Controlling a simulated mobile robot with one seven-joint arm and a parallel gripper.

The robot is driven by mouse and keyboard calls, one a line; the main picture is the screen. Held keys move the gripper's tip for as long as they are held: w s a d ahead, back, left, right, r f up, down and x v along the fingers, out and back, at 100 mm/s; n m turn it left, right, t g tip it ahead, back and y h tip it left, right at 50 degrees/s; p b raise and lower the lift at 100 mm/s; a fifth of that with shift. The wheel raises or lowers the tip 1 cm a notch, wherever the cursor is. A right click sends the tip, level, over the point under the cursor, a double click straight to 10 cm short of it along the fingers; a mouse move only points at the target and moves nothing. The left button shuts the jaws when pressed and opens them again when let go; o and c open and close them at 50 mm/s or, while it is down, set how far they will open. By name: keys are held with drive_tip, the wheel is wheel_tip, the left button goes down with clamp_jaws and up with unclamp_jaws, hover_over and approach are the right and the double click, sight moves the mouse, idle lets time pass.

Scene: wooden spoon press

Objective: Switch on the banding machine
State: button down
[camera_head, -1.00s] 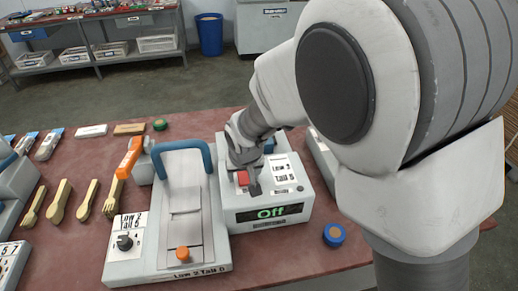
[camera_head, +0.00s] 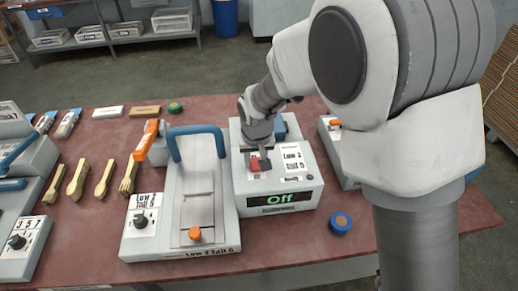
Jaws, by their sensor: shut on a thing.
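The banding machine, taken as the grey-white box (camera_head: 300,203) with a display, stands on the table right of the middle. Its display (camera_head: 281,198) reads "Off" in green. A red switch (camera_head: 256,166) is on the left of its sloped top panel. My gripper (camera_head: 260,162) points down at this switch, with its dark fingers shut at it. The fingers hide part of the switch. My wrist and forearm cover the back of the machine.
A press with a blue handle (camera_head: 196,130) and an orange knob (camera_head: 195,234) stands close on the left. Wooden spoons and forks (camera_head: 104,178) lie further left. A blue round roll (camera_head: 340,222) lies front right. Another machine (camera_head: 337,150) is partly behind my arm.

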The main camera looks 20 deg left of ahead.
sight(256, 167)
drive_tip(key=shift+w+a+g+h+p, duration=0.15)
drive_tip(key=shift+w+g+h+p, duration=0.25)
drive_tip(key=shift+g+p, duration=0.6)
drive_tip(key=shift+s, duration=0.15)
drive_tip(key=c, duration=0.5)
unclamp_jaws()
drive_tip(key=r, duration=1.1)
drive_tip(key=s+r, duration=0.1)
drive_tip(key=r, duration=0.5)
drive_tip(key=shift+d+r, duration=0.25)
drive_tip(key=shift+d, duration=0.05)
